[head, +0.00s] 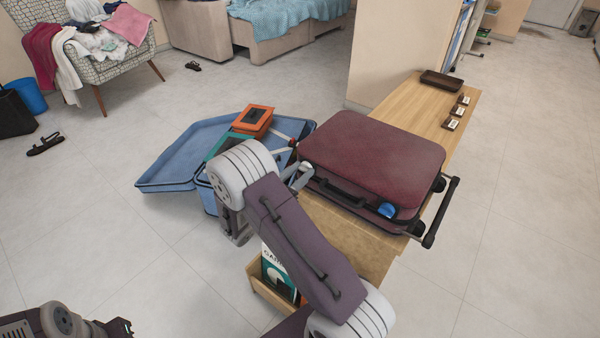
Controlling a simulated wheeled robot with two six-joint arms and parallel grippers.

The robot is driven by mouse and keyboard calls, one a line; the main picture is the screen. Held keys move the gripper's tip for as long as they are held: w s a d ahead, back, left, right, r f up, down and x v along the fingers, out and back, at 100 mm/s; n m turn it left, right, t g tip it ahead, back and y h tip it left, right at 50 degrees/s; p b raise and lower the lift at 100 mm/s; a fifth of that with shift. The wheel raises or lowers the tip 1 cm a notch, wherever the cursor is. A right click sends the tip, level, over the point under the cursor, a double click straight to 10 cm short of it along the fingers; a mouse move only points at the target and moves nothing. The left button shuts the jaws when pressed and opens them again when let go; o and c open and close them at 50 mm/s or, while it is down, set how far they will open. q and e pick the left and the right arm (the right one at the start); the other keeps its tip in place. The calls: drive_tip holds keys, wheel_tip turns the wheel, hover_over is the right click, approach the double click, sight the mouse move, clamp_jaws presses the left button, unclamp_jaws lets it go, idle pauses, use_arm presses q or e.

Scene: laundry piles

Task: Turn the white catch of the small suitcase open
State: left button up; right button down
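The small suitcase (375,150) is dark red and lies flat on the wooden bench with its lid down. A black handle (341,192) is on its near side. A blue catch (387,210) is right of the handle. A small whitish part, apparently the white catch (306,168), is left of the handle, partly hidden. My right gripper (293,166) is at the suitcase's left corner, close to that part. My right arm hides most of it, so its opening and any contact are unclear. My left gripper (120,327) is low at the bottom left, away from the suitcase, its fingers not clear.
The wooden bench (416,106) holds a dark tray (441,81) and several small tags. An open blue suitcase (172,160) is left of the bench, with an orange box (252,120) at it. A chair (110,54) carries clothes. The floor at right is clear.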

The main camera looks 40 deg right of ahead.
drive_tip(key=shift+r+n+p, duration=0.2)
drive_tip(key=shift+n+p, duration=0.1)
drive_tip(key=shift+p, duration=0.35)
drive_tip(key=n+p, duration=0.6)
drive_tip(key=p, duration=0.2)
drive_tip(key=shift+w+n+p, duration=0.1)
drive_tip(key=shift+n+p, duration=0.2)
drive_tip(key=shift+p, duration=0.1)
drive_tip(key=shift+n+p, duration=0.35)
drive_tip(key=shift+n, duration=0.05)
drive_tip(key=n+p, duration=0.1)
drive_tip(key=n, duration=0.1)
drive_tip(key=n+p, duration=0.2)
drive_tip(key=shift+a+f+n, duration=0.1)
drive_tip(key=shift+f+n, duration=0.1)
drive_tip(key=shift+n, duration=0.1)
drive_tip(key=shift+f+n+p, duration=0.1)
drive_tip(key=shift+n+p, duration=0.3)
drive_tip(key=shift+n, duration=0.8)
drive_tip(key=shift+f+n+p, duration=0.1)
drive_tip(key=shift+n+p, duration=0.25)
drive_tip(key=shift+n, duration=1.05)
drive_tip(key=c, duration=1)
unclamp_jaws()
drive_tip(key=shift+w, duration=0.1)
